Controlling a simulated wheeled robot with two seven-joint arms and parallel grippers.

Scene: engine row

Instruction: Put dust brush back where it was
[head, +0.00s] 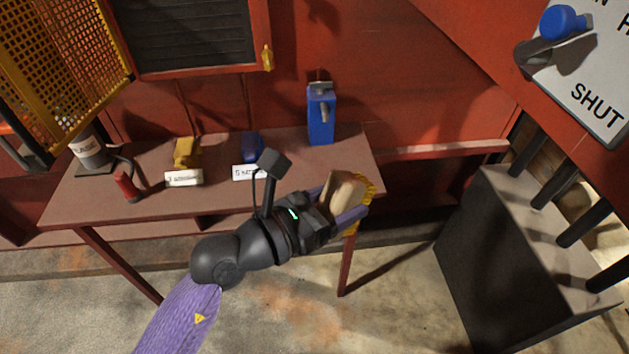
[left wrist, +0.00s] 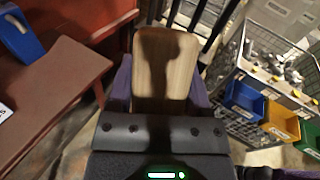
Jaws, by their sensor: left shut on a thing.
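The dust brush (head: 346,190) has a pale wooden body and yellow bristles. My left gripper (head: 341,206) is shut on it, with purple fingers on both sides of the wood. The brush is in the air at the front right corner of the red-brown table (head: 230,201), seen from above. In the left wrist view the wooden body (left wrist: 165,68) stands between the two fingers (left wrist: 163,92), and the bristles are hidden. My right gripper is not in view.
On the table are a grease can (head: 91,150), a red cylinder (head: 127,186), a yellow object (head: 186,152) and a blue object (head: 252,147) behind white labels, and a blue box (head: 321,115). A dark cabinet (head: 500,265) stands right. Wire baskets with coloured bins (left wrist: 243,95) show in the left wrist view.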

